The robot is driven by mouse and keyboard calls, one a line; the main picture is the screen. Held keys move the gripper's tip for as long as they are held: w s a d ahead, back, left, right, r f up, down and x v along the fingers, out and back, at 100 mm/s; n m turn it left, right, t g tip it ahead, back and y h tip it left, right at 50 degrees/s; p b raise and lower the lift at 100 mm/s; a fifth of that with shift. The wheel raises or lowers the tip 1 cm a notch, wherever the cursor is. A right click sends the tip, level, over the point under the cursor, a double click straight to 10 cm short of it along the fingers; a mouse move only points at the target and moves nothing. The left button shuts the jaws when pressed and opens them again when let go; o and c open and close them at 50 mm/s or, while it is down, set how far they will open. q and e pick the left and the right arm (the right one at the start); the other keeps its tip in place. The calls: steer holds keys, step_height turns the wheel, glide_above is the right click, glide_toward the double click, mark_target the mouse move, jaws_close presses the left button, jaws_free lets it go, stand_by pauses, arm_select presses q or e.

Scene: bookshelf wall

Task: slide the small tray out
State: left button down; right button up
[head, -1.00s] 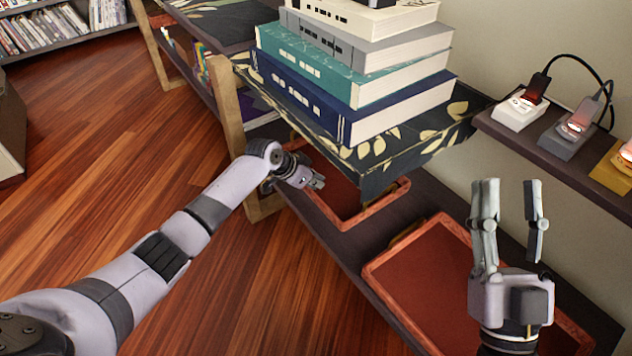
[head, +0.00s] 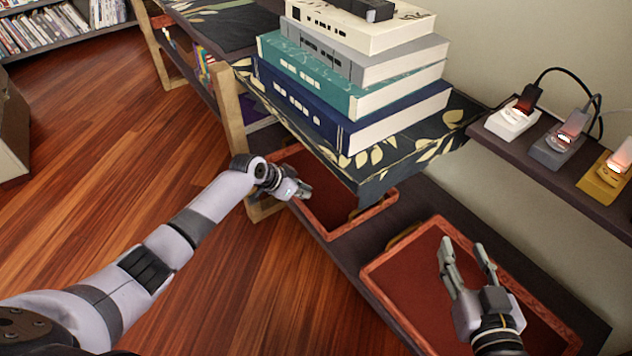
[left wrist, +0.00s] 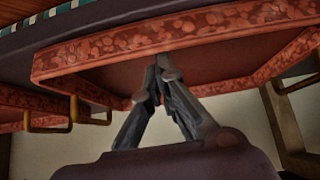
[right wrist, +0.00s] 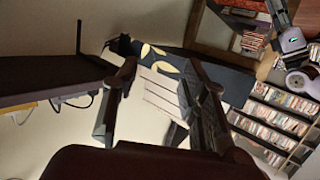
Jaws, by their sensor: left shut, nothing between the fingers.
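Two red trays lie on the dark lower shelf. The smaller-looking tray (head: 322,205) is partly hidden under the leaf-patterned board. A larger-looking tray (head: 376,271) lies to its right. My left gripper (head: 306,191) is shut and empty at the smaller-looking tray's floor-side edge. In the left wrist view, its closed fingertips (left wrist: 163,70) overlap that tray's patterned rim (left wrist: 110,48); I cannot tell whether they touch. My right gripper (head: 464,248) is open and empty above the larger-looking tray. Its spread fingers also show in the right wrist view (right wrist: 162,68).
Thick books (head: 345,100) are stacked on the leaf-patterned board (head: 425,145) above the trays. Lit plugs (head: 558,148) and cables sit on a narrow ledge at right. A wooden post (head: 232,115) stands behind my left gripper.

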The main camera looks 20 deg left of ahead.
arm_select(q)
steer(key=s+a+p, duration=0.2)
steer(key=shift+s+a, duration=0.1)
steer(key=shift+s, duration=0.3)
steer(key=s+a+p, duration=0.1)
steer(key=s, duration=0.1)
steer(key=s+a+p, duration=0.1)
steer(key=a, duration=0.1)
steer(key=shift+s+f, duration=0.1)
steer(key=shift+s, duration=0.25)
arm_select(e)
steer(key=s+d+f+g+h, duration=0.1)
steer(key=s+d+f+g, duration=0.2)
steer(key=s+f+g, duration=0.2)
steer(key=s+d+f+g+h, duration=0.2)
steer(key=s+f+g, duration=0.4)
steer(key=s, duration=0.5)
steer(key=shift+d+f+m+g, duration=0.3)
steer(key=shift+d+f, duration=0.2)
steer(key=shift+f, duration=0.05)
arm_select(q)
steer(key=shift+d, duration=0.1)
arm_select(e)
steer(key=shift+s, duration=0.1)
